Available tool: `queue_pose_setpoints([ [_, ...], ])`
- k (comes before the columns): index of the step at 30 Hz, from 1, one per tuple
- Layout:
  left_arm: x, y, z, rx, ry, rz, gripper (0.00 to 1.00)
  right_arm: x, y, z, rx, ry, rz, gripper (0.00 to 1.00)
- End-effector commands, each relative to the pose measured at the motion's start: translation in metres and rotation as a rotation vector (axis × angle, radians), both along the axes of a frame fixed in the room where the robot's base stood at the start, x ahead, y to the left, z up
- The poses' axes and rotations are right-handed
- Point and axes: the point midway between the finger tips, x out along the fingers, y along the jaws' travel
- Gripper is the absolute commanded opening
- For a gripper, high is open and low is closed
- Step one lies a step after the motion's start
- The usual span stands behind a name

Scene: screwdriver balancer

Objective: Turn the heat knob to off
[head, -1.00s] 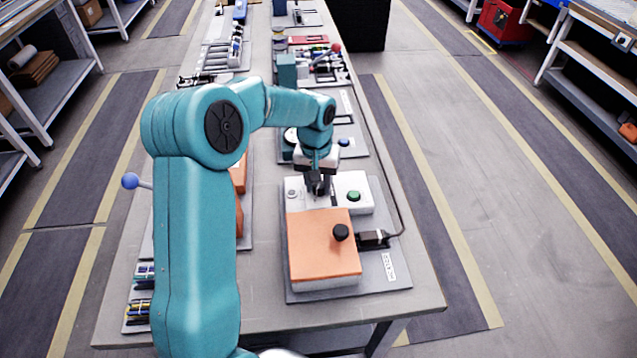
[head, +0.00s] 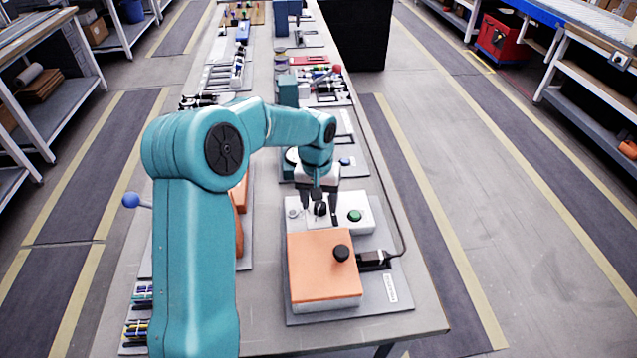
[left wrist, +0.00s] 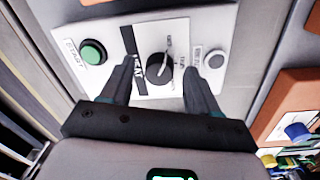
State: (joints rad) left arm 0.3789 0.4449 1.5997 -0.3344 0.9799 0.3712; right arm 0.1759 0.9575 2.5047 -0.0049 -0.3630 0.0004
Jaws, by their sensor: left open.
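The heat knob (head: 320,209) is a black round knob on a white control panel (head: 370,222). The left wrist view shows the knob (left wrist: 159,69) on a white label with a dark band reading HEAT. A pale pointer line runs from the knob toward the label's upper part; the small setting words are too blurred to read surely. My left gripper (head: 320,215) is open above the panel, with one finger on each side of the knob in the picture. In the left wrist view the fingertips (left wrist: 163,70) also flank the knob, with gaps on both sides. My right gripper is out of view.
A green button (head: 355,215) marked START is on the panel's right, and a grey button (head: 293,213) on its left. An orange-topped block (head: 322,262) with a black knob (head: 341,253) stands in front of the panel. A black cable runs along the right.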

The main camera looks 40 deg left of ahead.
Motion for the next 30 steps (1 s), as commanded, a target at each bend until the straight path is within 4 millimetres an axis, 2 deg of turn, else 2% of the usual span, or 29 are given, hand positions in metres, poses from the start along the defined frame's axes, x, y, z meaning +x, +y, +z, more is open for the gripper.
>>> queue_pose_setpoints([
  [5,0.0,0.002,0.037,0.002,-0.007,0.001,0.61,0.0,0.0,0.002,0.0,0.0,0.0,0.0],
  [12,-0.002,0.004,0.103,0.002,-0.006,0.0,0.61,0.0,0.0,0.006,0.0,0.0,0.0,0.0],
  [18,-0.003,0.006,0.142,0.001,-0.005,0.001,0.61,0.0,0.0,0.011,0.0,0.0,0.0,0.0],
  [24,-0.004,0.006,0.157,0.001,-0.003,0.001,0.61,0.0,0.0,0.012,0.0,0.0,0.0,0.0],
  [30,-0.004,0.006,0.158,0.0,-0.002,0.001,0.61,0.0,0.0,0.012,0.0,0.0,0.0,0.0],
])
